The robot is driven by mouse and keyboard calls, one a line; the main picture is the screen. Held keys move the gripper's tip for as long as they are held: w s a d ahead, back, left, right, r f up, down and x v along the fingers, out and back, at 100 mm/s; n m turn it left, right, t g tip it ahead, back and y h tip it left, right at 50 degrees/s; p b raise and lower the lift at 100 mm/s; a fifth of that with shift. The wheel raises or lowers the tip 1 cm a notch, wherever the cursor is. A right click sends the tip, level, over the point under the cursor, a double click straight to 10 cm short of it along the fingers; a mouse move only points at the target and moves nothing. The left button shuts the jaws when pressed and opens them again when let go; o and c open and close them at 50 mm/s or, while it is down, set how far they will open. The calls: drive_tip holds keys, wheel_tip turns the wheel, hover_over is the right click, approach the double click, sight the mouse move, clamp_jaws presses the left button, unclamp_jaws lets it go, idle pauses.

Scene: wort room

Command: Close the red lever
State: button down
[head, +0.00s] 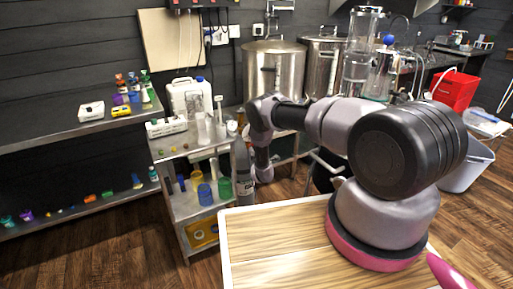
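I cannot make out a red lever in the head view. Two steel vats (273,72) (321,66) stand against the back wall, and my arm covers part of the area in front of them. My arm reaches left across the view and bends down at its far end, beside the steel cart. The end of my arm (263,168) is small and dark there. The fingers of my gripper cannot be made out, so whether it is open, shut or holding something is unclear.
The steel cart (180,207) carries a white canister (188,97), glassware and coloured cups. A steel wall shelf (60,132) with small items is at left. Glass vessels (358,60) stand behind my arm. A red container (456,90) is at right. Wooden floor shows at lower left.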

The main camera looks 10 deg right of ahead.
idle(0.4)
drive_tip(key=c, duration=0.8)
unclamp_jaws()
drive_tip(key=s, duration=1.1)
drive_tip(key=shift+a, duration=0.4)
